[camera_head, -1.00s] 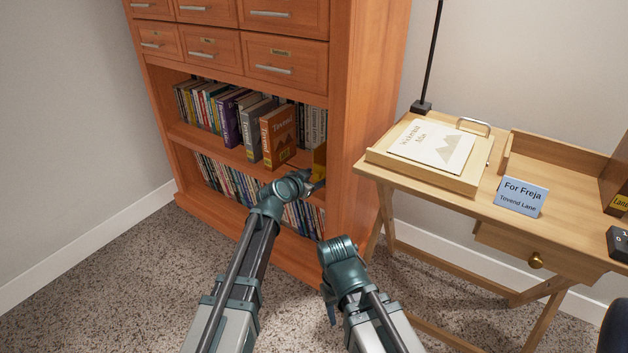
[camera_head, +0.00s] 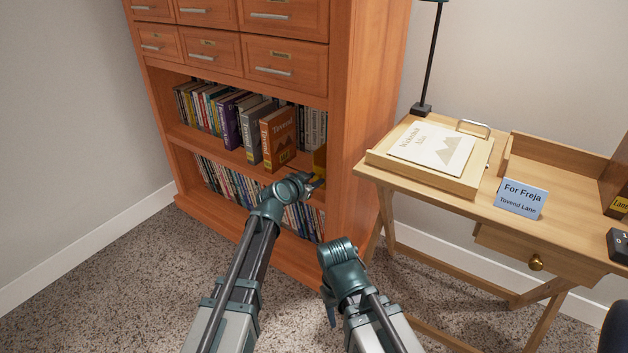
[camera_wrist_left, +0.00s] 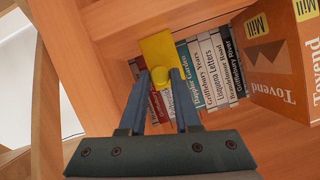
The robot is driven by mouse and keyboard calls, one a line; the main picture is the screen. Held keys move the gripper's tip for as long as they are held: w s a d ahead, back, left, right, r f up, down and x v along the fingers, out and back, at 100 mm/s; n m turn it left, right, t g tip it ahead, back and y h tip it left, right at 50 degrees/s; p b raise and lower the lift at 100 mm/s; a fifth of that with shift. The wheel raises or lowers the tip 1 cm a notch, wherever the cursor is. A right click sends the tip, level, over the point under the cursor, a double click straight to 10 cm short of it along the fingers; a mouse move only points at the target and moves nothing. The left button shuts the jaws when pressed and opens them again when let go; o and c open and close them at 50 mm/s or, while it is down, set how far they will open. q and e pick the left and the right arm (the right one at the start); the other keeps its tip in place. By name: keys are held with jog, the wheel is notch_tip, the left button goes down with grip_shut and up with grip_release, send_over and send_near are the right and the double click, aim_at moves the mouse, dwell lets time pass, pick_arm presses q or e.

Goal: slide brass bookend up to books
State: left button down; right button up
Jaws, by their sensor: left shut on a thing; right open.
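The brass bookend (camera_head: 320,160) stands on the open upper shelf at its right end, beside the cabinet's side wall. Its yellow plate (camera_wrist_left: 158,45) and round knob show in the left wrist view. My left gripper (camera_head: 316,184) is shut on the knob (camera_wrist_left: 160,77), one blue finger on each side. The front books stand upright to the left of the bookend, ending with the thick orange Tovend book (camera_head: 278,138). This book (camera_wrist_left: 282,75) is at the right in the wrist view, with a gap between it and the bookend. My right gripper (camera_head: 330,308) is low, away from the shelf, and mostly hidden.
A back row of thinner books (camera_wrist_left: 212,68) stands behind the gap. More books fill the lower shelf (camera_head: 225,185). The cabinet's right side wall (camera_head: 345,190) is close to the bookend. A wooden desk (camera_head: 470,205) with a tray and sign stands right.

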dwell(0.8)
pick_arm(q)
jog(key=w+a, duration=0.2)
jog(key=a, duration=0.2)
jog(key=w+a, duration=0.3)
jog(key=a, duration=0.1)
jog(key=w+a, duration=0.3)
jog(key=a, duration=0.1)
jog(key=shift+a, duration=0.15)
jog(key=c, duration=0.6)
grip_release()
jog(key=shift+p+v, duration=2.55)
jog(key=shift+v, duration=4.35)
